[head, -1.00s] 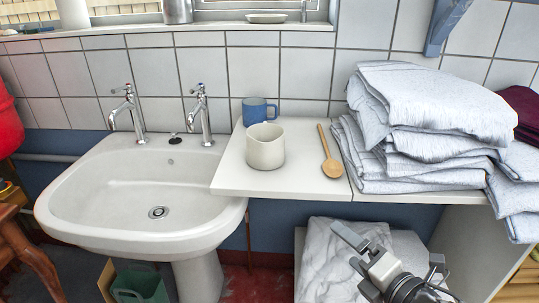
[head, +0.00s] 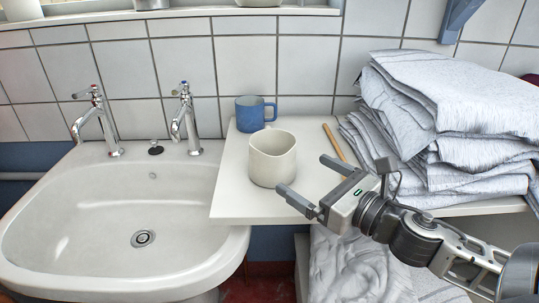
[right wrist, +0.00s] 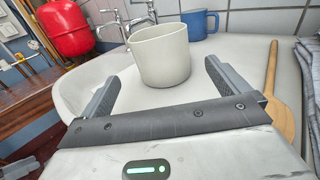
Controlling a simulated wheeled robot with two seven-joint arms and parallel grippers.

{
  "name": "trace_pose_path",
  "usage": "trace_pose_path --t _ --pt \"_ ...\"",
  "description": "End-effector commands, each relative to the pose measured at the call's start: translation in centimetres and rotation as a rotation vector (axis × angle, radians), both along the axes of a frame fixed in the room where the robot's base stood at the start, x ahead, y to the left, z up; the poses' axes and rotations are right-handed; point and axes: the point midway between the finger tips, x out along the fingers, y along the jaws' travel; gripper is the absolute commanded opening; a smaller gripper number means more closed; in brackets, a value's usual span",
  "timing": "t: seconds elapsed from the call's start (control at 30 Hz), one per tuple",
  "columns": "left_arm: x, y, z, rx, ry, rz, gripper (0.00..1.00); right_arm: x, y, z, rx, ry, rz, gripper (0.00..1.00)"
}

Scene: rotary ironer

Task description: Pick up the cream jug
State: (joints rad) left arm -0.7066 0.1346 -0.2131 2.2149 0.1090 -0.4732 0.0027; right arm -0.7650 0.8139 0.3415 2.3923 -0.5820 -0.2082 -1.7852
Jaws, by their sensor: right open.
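The cream jug (head: 272,160) stands upright on the white shelf (head: 232,187) to the right of the sink. My right gripper (head: 301,178) is open and empty, just right of and in front of the jug in the head view, its fingers pointing towards it. In the right wrist view the jug (right wrist: 161,55) is ahead, between and beyond the two fingertips (right wrist: 160,80). The jug appears apart from the fingers.
A blue mug (head: 250,114) stands behind the jug. A wooden spoon (head: 336,143) lies to the right, partly hidden by my gripper. Folded white cloths (head: 455,95) are stacked at the right. The sink (head: 75,220) with two taps is at the left.

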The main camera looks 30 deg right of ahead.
Motion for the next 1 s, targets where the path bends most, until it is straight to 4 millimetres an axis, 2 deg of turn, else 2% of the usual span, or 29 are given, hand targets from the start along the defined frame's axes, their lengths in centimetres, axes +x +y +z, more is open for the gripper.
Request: trace_pose_path --t 0.1,0.3,0.63,1.0 --pt "-0.3 0.0 -0.6 0.002 0.014 0.0 0.36 2.1 0.4 0.1 -0.002 -0.005 0.002 1.0" --pt "-0.2 0.0 -0.5 0.002 0.011 -0.001 0.36 4.5 0.8 0.1 0.0 -0.003 0.0 1.0" --pt "0.1 0.0 0.0 0.0 -0.001 -0.001 0.36 6.3 1.0 0.0 0.0 -0.001 -0.001 1.0" --pt "0.2 0.0 0.4 -0.002 -0.003 0.0 0.36 10.3 1.6 0.0 0.001 -0.001 -0.002 1.0"
